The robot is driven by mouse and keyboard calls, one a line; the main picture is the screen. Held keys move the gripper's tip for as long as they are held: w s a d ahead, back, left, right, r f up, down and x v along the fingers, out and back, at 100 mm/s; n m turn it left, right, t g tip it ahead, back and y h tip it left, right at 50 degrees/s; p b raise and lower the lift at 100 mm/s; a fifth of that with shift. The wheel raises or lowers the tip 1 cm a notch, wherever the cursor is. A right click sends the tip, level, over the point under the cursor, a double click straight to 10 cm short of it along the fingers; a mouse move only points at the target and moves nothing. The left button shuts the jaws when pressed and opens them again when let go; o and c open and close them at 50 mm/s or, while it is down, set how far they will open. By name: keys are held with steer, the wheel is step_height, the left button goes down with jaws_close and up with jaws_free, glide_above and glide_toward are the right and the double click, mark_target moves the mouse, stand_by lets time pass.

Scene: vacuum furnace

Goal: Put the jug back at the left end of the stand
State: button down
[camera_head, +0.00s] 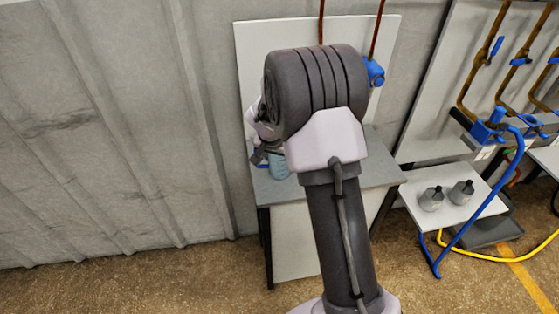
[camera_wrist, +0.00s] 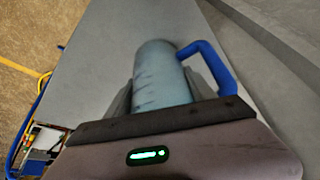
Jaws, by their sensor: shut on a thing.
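The jug (camera_wrist: 160,72) is a pale blue cylinder with a dark blue handle (camera_wrist: 222,72) on its right in the wrist view. My gripper (camera_wrist: 160,96) is shut on the jug, one finger on each side of its body. In the head view the jug (camera_head: 279,166) shows partly behind my arm, over the left end of the stand (camera_head: 275,192). My gripper (camera_head: 262,156) is beside it there, mostly hidden by the arm. The stand's grey top also fills much of the wrist view (camera_wrist: 105,60). I cannot tell whether the jug touches the top.
A ribbed grey wall (camera_head: 120,120) rises behind and left of the stand. To the right, a low white table (camera_head: 455,208) holds two grey bottles (camera_head: 432,198). Blue-handled pipes (camera_head: 490,125) and a yellow hose (camera_head: 490,258) are farther right. My arm hides the stand's middle.

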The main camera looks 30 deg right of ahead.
steer(key=shift+c, duration=1.6)
jaws_free()
steer(key=shift+r, duration=0.35)
steer(key=s+a+r+p, duration=0.1)
steer(key=s+a+r, duration=0.25)
steer(key=r, duration=0.35)
steer(key=s+a+r+n+y+p, duration=0.1)
steer(key=s+a+r+p, duration=0.1)
steer(key=s+r, duration=0.3)
steer(key=s+a+r+p, duration=0.1)
steer(key=s+a+r, duration=0.15)
steer(key=r, duration=0.55)
steer(key=s+a+r+n+t+y, duration=0.1)
steer(key=s+a+r+n+y, duration=0.1)
steer(key=s+a, duration=0.4)
steer(key=s+a+r+n+t+y, duration=0.1)
steer(key=s+a, duration=0.5)
steer(key=s, duration=0.8)
steer(key=shift+s+r+n+t+y, duration=0.15)
steer(key=shift+r+n+t+y, duration=0.25)
steer(key=shift+r+y, duration=0.3)
steer(key=shift+r, duration=0.1)
